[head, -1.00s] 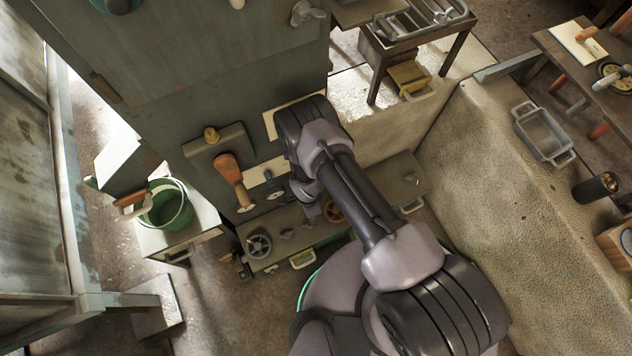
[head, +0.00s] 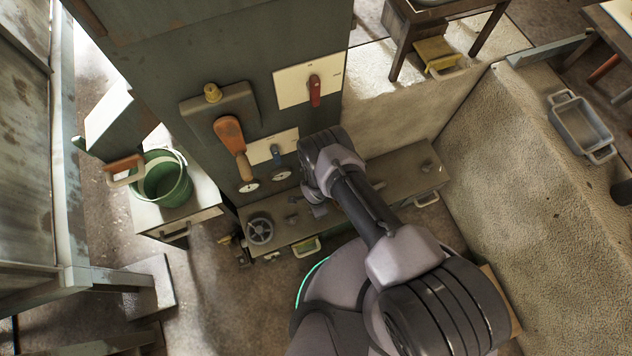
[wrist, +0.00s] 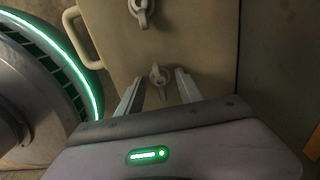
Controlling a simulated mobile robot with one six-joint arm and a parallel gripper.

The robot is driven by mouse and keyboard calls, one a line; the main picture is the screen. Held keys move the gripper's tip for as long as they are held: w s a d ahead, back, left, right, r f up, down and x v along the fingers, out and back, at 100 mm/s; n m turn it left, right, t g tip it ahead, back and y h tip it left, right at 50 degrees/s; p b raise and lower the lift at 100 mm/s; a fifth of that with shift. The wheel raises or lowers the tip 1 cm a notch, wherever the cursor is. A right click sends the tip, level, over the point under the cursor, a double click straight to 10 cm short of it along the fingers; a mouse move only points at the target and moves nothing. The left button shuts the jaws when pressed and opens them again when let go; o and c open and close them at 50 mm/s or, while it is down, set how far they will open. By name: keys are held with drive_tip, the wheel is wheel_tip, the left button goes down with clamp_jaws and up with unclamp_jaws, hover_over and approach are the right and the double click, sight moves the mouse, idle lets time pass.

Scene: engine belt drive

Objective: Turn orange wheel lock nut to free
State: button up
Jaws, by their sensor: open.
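The low grey bench (head: 402,185) stands at the foot of the cabinet, with a grey spoked wheel (head: 260,231) at its left end. No orange wheel shows now; my arm covers part of the bench. In the wrist view my gripper (wrist: 159,78) is open, its two fingers pointing at the bench's flat top. A small metal wing-shaped nut (wrist: 158,75) sits between the fingertips, apart from both. A second similar fitting (wrist: 142,9) lies beyond it at the top edge. Whether either is the orange wheel's lock nut I cannot tell.
The cabinet carries a red switch (head: 315,90), an orange-brown lever (head: 229,137) and a blue knob (head: 276,152) above the bench. A green bucket (head: 163,178) stands at left. A pale rough block (head: 530,170) bounds the right. A bench handle (wrist: 77,35) shows in the wrist view.

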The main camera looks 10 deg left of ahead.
clamp_jaws()
drive_tip(key=n, duration=0.4)
drive_tip(key=shift+n, duration=0.4)
drive_tip(key=n, duration=0.4)
drive_tip(key=shift+n, duration=0.3)
drive_tip(key=n, duration=0.4)
drive_tip(key=shift+n, duration=2.3)
